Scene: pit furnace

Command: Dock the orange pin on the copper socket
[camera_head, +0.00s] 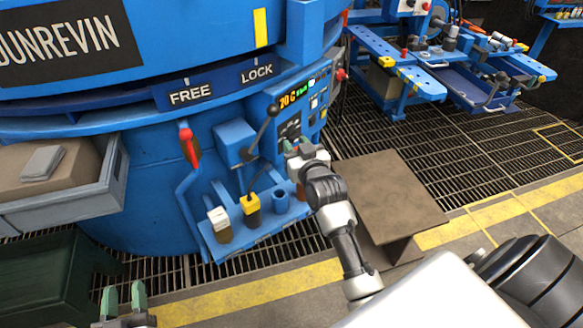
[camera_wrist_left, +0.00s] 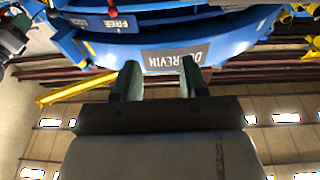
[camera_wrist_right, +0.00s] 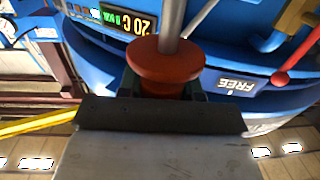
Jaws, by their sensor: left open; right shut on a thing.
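My right gripper (camera_head: 304,150) is in front of the blue furnace's panel, above the right end of a low blue rack. In the right wrist view it is shut on the orange pin (camera_wrist_right: 165,66), a round orange-brown flange with a grey rod beyond it. In the head view the pin is not clearly visible. A small copper-brown piece (camera_head: 300,190), apparently the copper socket, shows at the rack's right end, partly hidden by my right arm. My left gripper (camera_head: 124,296) is open and empty at the lower left, and in the left wrist view (camera_wrist_left: 155,80).
The rack (camera_head: 265,222) also carries a white piece (camera_head: 219,222), a yellow piece (camera_head: 250,204) and a blue socket (camera_head: 279,198). A black-knobbed lever (camera_head: 262,128) and a red-handled lever (camera_head: 189,148) stand close by. A brown table (camera_head: 385,190) is at the right.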

